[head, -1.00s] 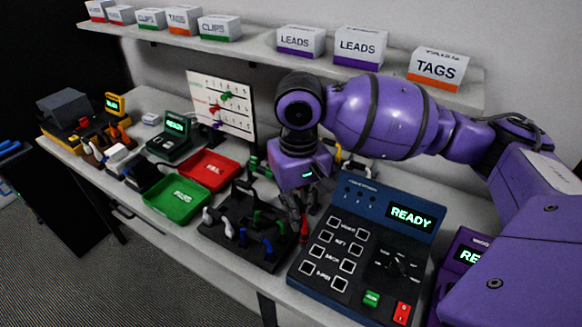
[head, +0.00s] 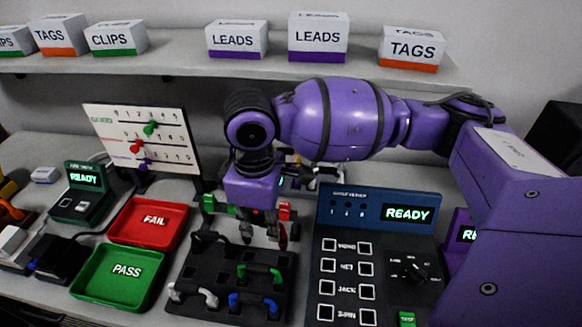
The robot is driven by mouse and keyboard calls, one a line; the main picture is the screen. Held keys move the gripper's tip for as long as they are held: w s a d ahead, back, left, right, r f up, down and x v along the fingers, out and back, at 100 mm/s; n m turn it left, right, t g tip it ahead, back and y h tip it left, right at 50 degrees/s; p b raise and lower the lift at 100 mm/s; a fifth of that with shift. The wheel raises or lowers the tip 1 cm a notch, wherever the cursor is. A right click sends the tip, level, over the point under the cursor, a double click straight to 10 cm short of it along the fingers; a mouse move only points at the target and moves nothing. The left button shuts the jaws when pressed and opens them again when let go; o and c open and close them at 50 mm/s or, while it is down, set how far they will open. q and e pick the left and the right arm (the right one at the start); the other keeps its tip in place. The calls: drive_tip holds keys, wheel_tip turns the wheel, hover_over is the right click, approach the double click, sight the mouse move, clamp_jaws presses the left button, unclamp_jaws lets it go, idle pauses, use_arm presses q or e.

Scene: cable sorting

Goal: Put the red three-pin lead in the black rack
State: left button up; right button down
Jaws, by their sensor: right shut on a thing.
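My right gripper (head: 262,228) points down over the back edge of the black rack (head: 212,262). It is shut on the red three-pin lead (head: 283,236), whose red end hangs at the right of the fingers. The fingers hide part of the lead, and I cannot tell whether it touches the rack. The rack holds a green lead (head: 262,272), a white lead (head: 207,296) and a blue lead (head: 250,303). My left gripper is not in view.
The tester (head: 340,222) reading READY stands close to the right of the rack. A red FAIL tray (head: 178,213) and a green PASS tray (head: 85,288) lie to its left. A peg chart (head: 110,113) stands behind. A shelf with labelled boxes (head: 318,60) runs above.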

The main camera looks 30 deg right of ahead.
drive_tip(key=shift+a+f+n, duration=0.1)
drive_tip(key=shift+f+n, duration=0.1)
drive_tip(key=shift+n, duration=0.3)
drive_tip(key=shift+f+b, duration=0.15)
drive_tip(key=shift+b, duration=0.15)
drive_tip(key=shift+f, duration=0.3)
wheel_tip(320, 180, down, 3)
drive_tip(key=b, duration=0.3)
drive_tip(key=shift+r, duration=0.1)
drive_tip(key=shift+f+b, duration=0.25)
drive_tip(key=shift+b, duration=0.05)
drive_tip(key=shift+f+p, duration=0.2)
drive_tip(key=shift+p, duration=0.15)
drive_tip(key=shift+f, duration=0.25)
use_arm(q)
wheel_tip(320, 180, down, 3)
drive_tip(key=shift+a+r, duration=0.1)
